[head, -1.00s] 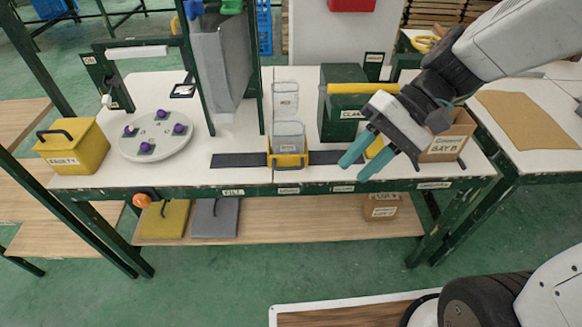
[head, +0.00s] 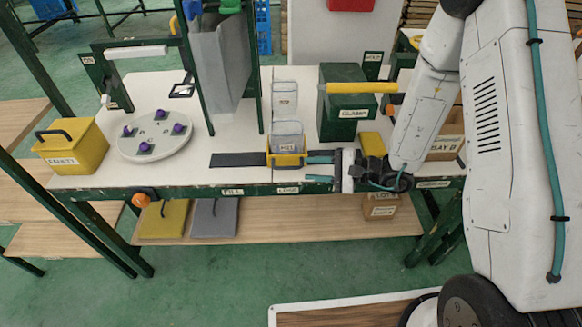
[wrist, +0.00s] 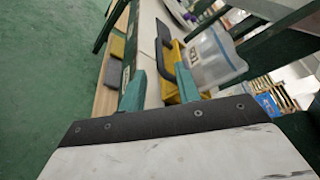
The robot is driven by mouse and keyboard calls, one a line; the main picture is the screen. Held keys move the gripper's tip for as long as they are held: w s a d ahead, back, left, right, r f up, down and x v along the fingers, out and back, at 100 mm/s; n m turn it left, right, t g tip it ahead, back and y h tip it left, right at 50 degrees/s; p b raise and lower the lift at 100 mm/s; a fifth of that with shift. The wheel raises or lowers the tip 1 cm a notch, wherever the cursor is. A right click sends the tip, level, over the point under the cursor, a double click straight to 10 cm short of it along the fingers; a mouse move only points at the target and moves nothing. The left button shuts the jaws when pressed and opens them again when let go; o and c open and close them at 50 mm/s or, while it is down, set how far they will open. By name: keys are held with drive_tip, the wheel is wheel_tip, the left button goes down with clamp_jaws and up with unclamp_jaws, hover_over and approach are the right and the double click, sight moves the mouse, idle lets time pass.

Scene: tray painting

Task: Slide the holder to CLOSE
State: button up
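I cannot tell whether a finger touches the holder. The rail's right part and the label there are hidden by my gripper.
A green CLAMP box (head: 343,112) with a yellow bar stands behind my gripper. A hanging grey chute (head: 218,65), a round plate (head: 154,135) with purple-topped pieces and a yellow FAULTY box (head: 72,147) are to the left. A cardboard box (head: 447,135) is at right.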

sight(296, 168)
drive_tip(key=x, duration=0.6)
drive_tip(key=shift+w+a, duration=0.1)
drive_tip(key=shift+a, duration=0.3)
clamp_jaws()
